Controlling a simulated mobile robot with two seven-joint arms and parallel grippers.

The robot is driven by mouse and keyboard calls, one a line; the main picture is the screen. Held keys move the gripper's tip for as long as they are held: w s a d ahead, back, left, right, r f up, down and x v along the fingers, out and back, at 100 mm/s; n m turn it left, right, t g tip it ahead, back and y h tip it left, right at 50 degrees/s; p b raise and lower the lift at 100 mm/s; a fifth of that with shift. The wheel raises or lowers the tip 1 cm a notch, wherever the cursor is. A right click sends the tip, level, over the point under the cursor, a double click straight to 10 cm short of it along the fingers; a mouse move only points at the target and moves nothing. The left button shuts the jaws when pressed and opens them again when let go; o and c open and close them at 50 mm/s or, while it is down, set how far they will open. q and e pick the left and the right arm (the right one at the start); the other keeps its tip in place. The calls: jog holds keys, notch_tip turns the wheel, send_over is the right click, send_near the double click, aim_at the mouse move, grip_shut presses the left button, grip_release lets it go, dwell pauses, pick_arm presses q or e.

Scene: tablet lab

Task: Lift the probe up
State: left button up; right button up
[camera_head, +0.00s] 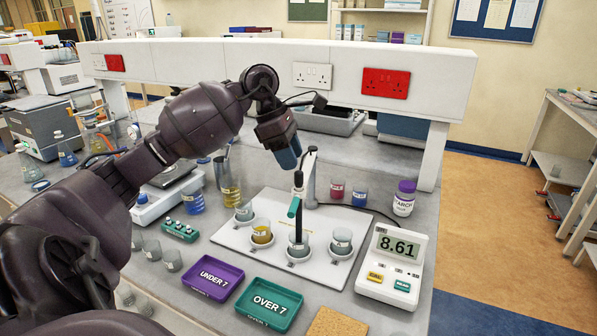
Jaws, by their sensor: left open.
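The probe (298,222) is a thin dark upright rod with a black top and a teal piece on its side. It stands beside a grey stand (310,180), and its lower end is in the front middle beaker (298,248) on the white board. The pH meter (394,262) reads 8.61 and stands to the right. My left gripper (289,165) hangs above the probe's top, a little left of it, its blue fingers pointing down. It is open and appears apart from the probe. My right gripper is out of view.
Other beakers sit in rings on the white board (235,237). An UNDER 7 tray (212,278), an OVER 7 tray (269,304) and a cork mat (337,323) lie in front. A STARCH bottle (404,199) stands at the right. A white shelf with sockets runs behind.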

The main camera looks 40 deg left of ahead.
aim_at(298, 171)
pick_arm(q)
jog(key=shift+x, duration=2.45)
jog(key=shift+c, duration=0.3)
jog(key=shift+r, duration=0.1)
grip_shut()
